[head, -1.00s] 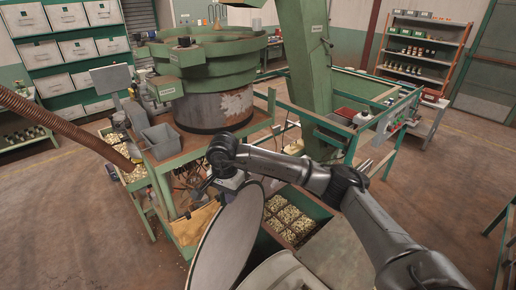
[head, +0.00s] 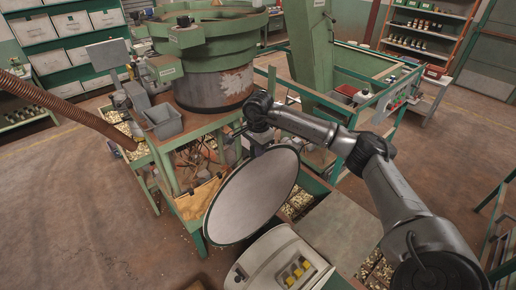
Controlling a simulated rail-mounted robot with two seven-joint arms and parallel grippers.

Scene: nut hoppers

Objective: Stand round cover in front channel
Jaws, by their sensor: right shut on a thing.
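The round cover (head: 250,195) is a large flat grey disc with a dark rim. It hangs tilted in the air in the middle of the head view, its face toward me. My right gripper (head: 262,148) is shut on its upper edge; the fingertips are mostly hidden behind the disc. The cover hides part of the green nut hopper (head: 318,185) behind and below it. I cannot make out the front channel. My left gripper is not in view.
A green work table (head: 185,150) with a grey bin (head: 162,122) is at left, by the round green feeder (head: 210,45). The floor at lower left is clear.

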